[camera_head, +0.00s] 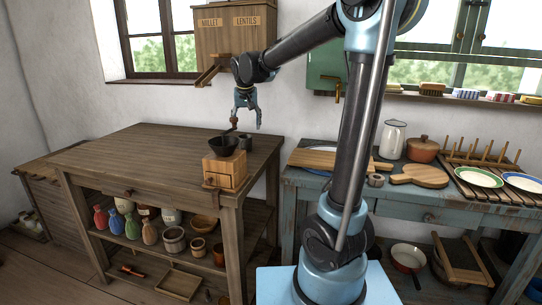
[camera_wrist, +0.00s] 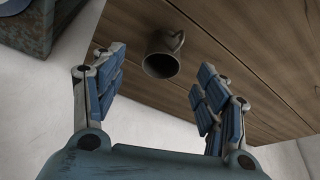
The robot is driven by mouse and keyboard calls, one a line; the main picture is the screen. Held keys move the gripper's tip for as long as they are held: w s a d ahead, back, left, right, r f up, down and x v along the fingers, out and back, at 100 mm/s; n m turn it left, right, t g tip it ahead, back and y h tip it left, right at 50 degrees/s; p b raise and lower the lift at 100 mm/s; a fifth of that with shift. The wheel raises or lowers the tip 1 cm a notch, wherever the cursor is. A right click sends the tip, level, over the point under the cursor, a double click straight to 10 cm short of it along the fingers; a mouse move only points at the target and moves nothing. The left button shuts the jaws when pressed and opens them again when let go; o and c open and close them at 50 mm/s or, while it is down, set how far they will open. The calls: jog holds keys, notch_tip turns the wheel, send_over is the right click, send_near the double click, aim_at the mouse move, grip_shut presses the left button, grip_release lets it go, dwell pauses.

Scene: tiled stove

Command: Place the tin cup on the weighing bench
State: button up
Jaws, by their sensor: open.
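The tin cup (camera_head: 246,141) looks like a small dark grey cup on the back right of the wooden bench (camera_head: 130,150), partly hidden behind the black bowl. In the wrist view the grey cup (camera_wrist: 162,62) stands on brown planks, its mouth towards the camera and its handle towards the upper right. I take the wooden bench to be the weighing bench, as a bowl sits on a box there. My gripper (camera_head: 246,118) hangs above the bench near the cup. In the wrist view my gripper (camera_wrist: 155,98) is open and empty, with the cup beyond its fingertips and apart from them.
A black bowl (camera_head: 223,145) sits on a wooden box (camera_head: 224,170) at the bench's right front corner. A millet and lentils dispenser (camera_head: 234,35) hangs on the wall above. A blue table (camera_head: 420,207) with boards, jug and plates stands right. The bench's left half is clear.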

jog(key=s+d+f, duration=0.2)
jog(key=s+d, duration=0.7)
jog(key=d, duration=0.1)
jog(key=s+d+f, duration=0.4)
jog(key=s+f, duration=0.1)
jog(key=s, duration=0.3)
jog(key=s+d+f+g, duration=0.1)
jog(key=s+d+f, duration=0.3)
jog(key=s, duration=0.5)
jog(key=s+d+f+g, duration=0.1)
jog(key=s+d+f, duration=0.4)
jog(key=s+f, duration=0.2)
jog(key=shift+s+f, duration=0.35)
jog(key=shift+s, duration=0.7)
jog(key=shift+w+f, duration=0.2)
jog(key=shift+w, duration=0.25)
